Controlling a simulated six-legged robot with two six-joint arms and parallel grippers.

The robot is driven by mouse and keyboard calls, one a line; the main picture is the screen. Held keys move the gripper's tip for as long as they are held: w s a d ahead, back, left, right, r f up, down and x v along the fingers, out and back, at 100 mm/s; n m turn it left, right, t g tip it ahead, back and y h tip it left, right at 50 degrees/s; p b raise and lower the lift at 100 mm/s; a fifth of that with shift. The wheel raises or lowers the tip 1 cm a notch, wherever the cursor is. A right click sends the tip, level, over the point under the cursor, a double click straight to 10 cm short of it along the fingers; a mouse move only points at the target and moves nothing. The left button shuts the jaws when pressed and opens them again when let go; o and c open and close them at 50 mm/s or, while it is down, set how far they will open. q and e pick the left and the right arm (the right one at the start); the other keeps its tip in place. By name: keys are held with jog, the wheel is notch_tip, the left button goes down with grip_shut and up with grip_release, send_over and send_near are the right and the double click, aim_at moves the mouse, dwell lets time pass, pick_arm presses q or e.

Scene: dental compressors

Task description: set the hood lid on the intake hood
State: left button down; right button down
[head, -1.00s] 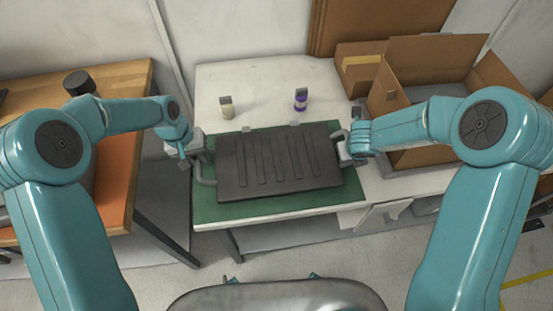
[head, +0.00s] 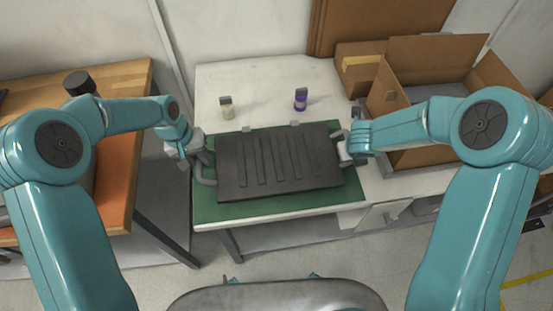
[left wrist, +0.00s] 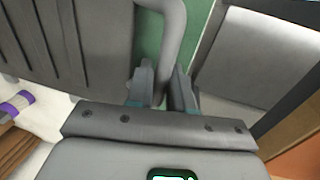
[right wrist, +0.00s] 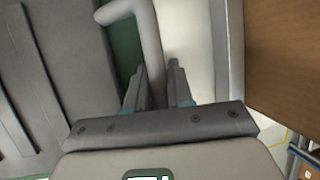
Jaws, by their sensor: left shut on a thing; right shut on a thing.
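A dark grey ribbed slab, which looks like the hood lid (head: 278,165), lies over the green mat (head: 215,209) on the white table. It has a grey tube handle at each short end. My left gripper (head: 199,153) is shut on the left handle (left wrist: 172,35), which runs between its jaws (left wrist: 161,92) in the left wrist view. My right gripper (head: 346,150) is shut on the right handle (right wrist: 148,35), which passes between its jaws (right wrist: 156,90) in the right wrist view. I cannot make out the intake hood separately, or any gap under the slab.
A cream-labelled bottle (head: 228,113) and a purple-labelled bottle (head: 300,105) stand behind the slab. An open cardboard box (head: 427,140) stands at the right. A wooden-topped bench (head: 125,82) is at the left, with a floor gap between. The white table's back (head: 262,83) has free room.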

pick_arm(q)
jog(key=shift+w+a+r, duration=0.1)
dwell(0.4)
